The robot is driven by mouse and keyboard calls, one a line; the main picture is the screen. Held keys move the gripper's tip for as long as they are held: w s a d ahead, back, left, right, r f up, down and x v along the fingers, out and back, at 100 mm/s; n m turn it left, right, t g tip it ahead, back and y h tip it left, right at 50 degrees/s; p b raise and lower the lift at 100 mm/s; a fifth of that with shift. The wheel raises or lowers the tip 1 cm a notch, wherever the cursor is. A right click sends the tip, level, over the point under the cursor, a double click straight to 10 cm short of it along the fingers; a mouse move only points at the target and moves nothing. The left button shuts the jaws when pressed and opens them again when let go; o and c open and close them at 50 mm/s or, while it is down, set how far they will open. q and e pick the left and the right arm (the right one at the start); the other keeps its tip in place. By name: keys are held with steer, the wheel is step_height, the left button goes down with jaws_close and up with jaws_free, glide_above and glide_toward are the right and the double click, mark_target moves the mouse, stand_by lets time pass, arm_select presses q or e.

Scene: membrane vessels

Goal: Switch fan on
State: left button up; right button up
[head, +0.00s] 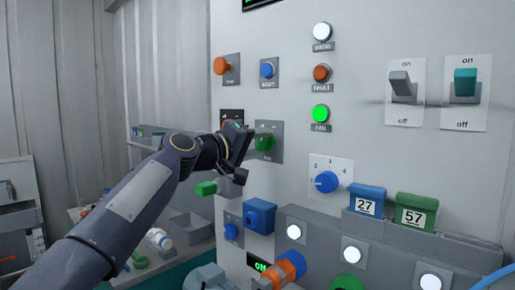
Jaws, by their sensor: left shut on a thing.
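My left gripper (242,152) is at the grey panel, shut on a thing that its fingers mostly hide. It covers part of a dark plate (232,116) and is close beside a green knob (265,143) on a grey plate; I cannot tell whether it touches the knob. Two on/off switches sit at the upper right, a grey one (402,86) and a teal one (466,82). My right gripper is not in view.
An orange button (220,65), a blue button (268,69) and a lit green lamp (320,113) are on the panel. A blue dial (326,181) is lower right. Blue and green blocks marked 27 (367,200) and 57 (416,213) sit on a ledge.

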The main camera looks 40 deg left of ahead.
arm_select(q)
steer(key=shift+f, duration=0.1)
stand_by(0.3)
steer(key=o, duration=1)
steer(key=s, duration=0.5)
steer(key=s+b, duration=0.1)
steer(key=s, duration=0.1)
steer(key=shift+s+a, duration=0.3)
steer(key=shift+s, duration=0.1)
